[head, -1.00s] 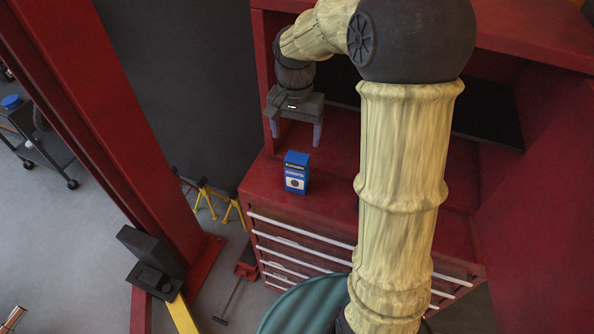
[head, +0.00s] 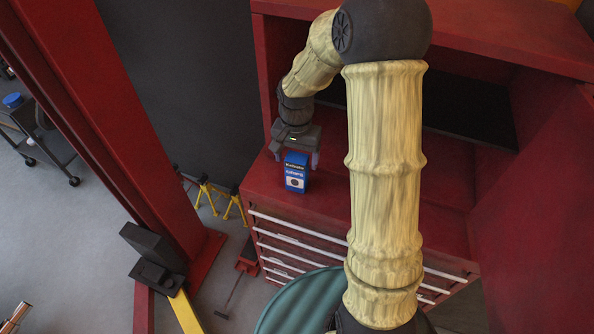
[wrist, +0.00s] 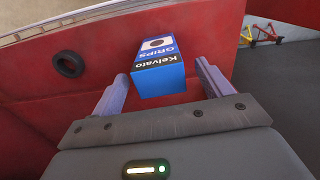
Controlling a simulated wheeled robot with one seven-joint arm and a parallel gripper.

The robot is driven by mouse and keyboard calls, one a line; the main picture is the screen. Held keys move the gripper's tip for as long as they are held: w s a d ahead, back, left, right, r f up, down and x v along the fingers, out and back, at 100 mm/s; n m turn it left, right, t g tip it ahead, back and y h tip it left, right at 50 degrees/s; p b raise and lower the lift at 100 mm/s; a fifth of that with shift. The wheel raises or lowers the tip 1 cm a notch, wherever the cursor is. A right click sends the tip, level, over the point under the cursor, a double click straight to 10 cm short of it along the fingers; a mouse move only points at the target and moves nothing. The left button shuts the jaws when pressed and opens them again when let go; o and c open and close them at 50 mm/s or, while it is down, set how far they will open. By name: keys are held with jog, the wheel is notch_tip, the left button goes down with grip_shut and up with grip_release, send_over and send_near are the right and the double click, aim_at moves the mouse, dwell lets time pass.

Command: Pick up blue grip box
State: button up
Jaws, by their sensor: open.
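The blue grip box (head: 296,172) stands upright on the red cabinet top (head: 400,195), near its front left corner. In the wrist view the blue grip box (wrist: 159,70) shows its blue top and its labelled face, with the words "Kelvato GRIPS". My gripper (head: 296,161) is open just above and behind the box. In the wrist view my gripper (wrist: 155,75) has one finger on each side of the box, with a small gap on both sides. It holds nothing.
White-edged drawers (head: 340,255) line the cabinet front. A red post (head: 110,120) stands to the left. Yellow stands (head: 215,200) are on the floor beside the cabinet. A dark ring (wrist: 69,64) lies near the box in the wrist view.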

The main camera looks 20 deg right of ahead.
aim_at(297, 173)
jog(key=shift+w+d+f+p, duration=0.1)
jog(key=shift+f+p, duration=0.55)
jog(key=shift+f, duration=1.3)
jog(key=c, duration=1.1)
